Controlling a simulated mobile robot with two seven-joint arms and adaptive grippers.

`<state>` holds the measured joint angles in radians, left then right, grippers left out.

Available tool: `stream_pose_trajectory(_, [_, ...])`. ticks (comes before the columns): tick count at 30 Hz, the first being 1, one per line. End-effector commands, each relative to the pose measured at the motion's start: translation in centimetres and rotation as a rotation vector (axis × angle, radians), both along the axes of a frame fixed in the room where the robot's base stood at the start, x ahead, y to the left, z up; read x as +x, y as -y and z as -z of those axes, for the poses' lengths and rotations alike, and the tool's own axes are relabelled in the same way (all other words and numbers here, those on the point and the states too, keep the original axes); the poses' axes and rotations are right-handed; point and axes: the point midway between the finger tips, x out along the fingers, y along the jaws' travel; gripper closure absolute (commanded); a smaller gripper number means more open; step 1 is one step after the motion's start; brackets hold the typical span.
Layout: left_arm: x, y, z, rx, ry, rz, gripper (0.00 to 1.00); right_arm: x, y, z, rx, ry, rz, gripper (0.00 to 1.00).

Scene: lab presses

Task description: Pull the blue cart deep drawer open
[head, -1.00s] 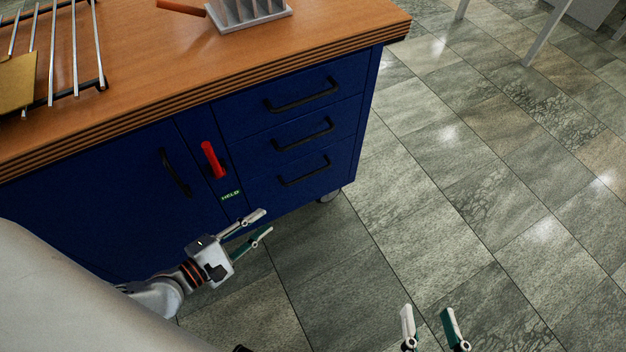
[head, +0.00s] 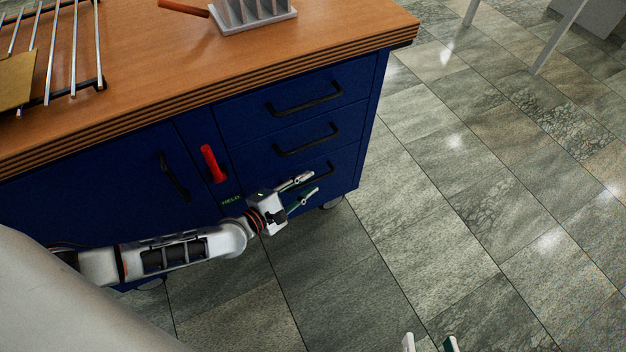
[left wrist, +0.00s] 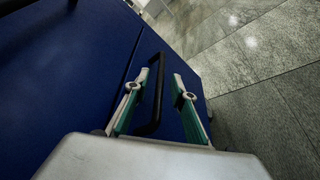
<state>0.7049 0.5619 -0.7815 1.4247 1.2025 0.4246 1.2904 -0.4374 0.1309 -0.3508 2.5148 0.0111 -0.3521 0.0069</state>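The blue cart (head: 95,190) has three stacked drawers, all flush with its front. The lowest drawer (head: 341,178) has a black bar handle (head: 325,169), partly hidden in the head view by my left gripper (head: 304,188). My left gripper is open at this handle. In the left wrist view the handle (left wrist: 157,93) shows between the two spread fingers (left wrist: 155,92), with gaps on both sides. Contact is not visible. My right gripper (head: 429,343) shows only its fingertips, spread apart, at the bottom edge of the head view.
A red lever (head: 212,163) and a black door handle (head: 174,177) are left of the drawers. A wire rack (head: 73,45) and a grey slotted holder (head: 252,14) stand on the wooden top. The tiled floor (head: 440,210) right of the cart is clear.

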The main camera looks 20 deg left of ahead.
Motion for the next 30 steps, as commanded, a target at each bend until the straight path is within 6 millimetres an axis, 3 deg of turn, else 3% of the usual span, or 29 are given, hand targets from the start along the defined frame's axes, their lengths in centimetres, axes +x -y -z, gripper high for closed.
stream_pose_trajectory(6, [1.8,0.7,0.7,0.001,-0.002,0.000,0.75,0.1,-1.0,-0.1,0.062,-0.002,0.013,0.60])
stream_pose_trajectory(15, [2.2,0.8,0.5,0.000,0.000,0.000,0.75,0.0,-1.1,0.1,0.074,-0.009,0.025,0.60])
stream_pose_trajectory(16, [2.2,0.8,0.5,0.000,0.000,0.000,0.78,0.0,-1.1,0.1,0.074,-0.010,0.025,0.60])
stream_pose_trajectory(18, [2.2,0.8,0.5,0.000,0.000,0.000,0.96,0.0,-1.1,0.1,0.072,-0.011,0.025,0.60])
stream_pose_trajectory(19, [2.2,0.8,0.5,0.000,0.000,0.000,1.00,0.0,-1.0,0.1,0.072,-0.011,0.025,0.60])
stream_pose_trajectory(30, [1.8,1.3,0.4,-0.002,0.001,0.001,1.00,-0.1,-0.9,0.0,0.057,-0.006,0.013,0.60])
